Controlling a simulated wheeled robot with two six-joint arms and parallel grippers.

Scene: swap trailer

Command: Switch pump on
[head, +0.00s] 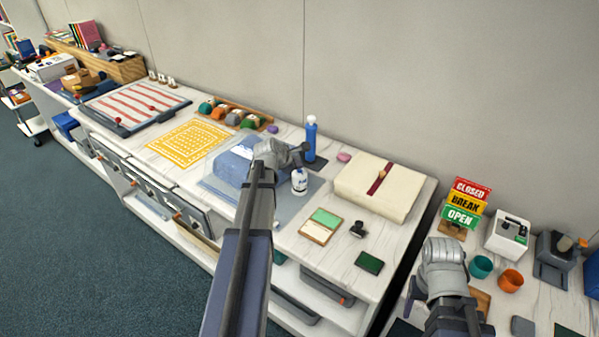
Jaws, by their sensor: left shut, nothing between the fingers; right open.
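No object is clearly recognisable as the pump, and I see no switch. A tall blue cylinder (311,142) stands upright near the wall on the white counter. A blue block-like item under a clear cover (231,163) lies to its left, partly hidden by my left arm. A small white bottle (299,184) stands in front of the cylinder. My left gripper (303,149) is shut and empty, over the counter in front of the cylinder; contact cannot be told. My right gripper (412,291) is open, at the left edge of the right-hand counter; its fingers show poorly.
A cream box with a red strap (381,187) lies right of the cylinder. A CLOSED/BREAK/OPEN sign (464,203), a white appliance (508,234), a dark grey machine (556,256) and teal and orange cups (481,266) stand on the right counter. A gap separates the counters.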

